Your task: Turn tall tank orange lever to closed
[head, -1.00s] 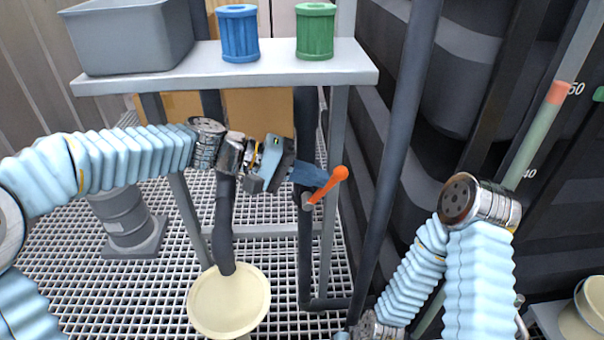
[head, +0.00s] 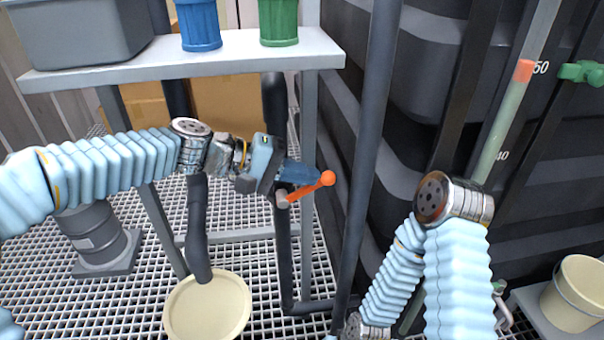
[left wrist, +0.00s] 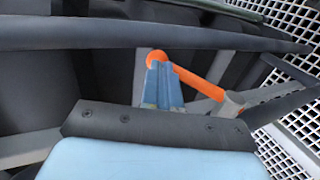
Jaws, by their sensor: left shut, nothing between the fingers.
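The orange lever (head: 308,188) has a round ball end and a grey hub on a dark vertical pipe (head: 275,110). It points right and slightly up from its hub in the head view. My left gripper (head: 317,175) is shut and empty, its blue fingers lying along the upper side of the lever near the ball. In the left wrist view the lever (left wrist: 200,83) runs from the ball behind the fingertips (left wrist: 160,70) to the grey hub at right. The fingers appear to touch the lever; exact contact is hard to tell. My right gripper is out of view.
A grey shelf (head: 190,66) holds a grey bin (head: 80,35), a blue cup (head: 199,27) and a green cup (head: 279,22). A dark slanted pole (head: 367,150) stands just right of the lever. A large black tank (head: 440,90) is at right, with a green valve (head: 582,72).

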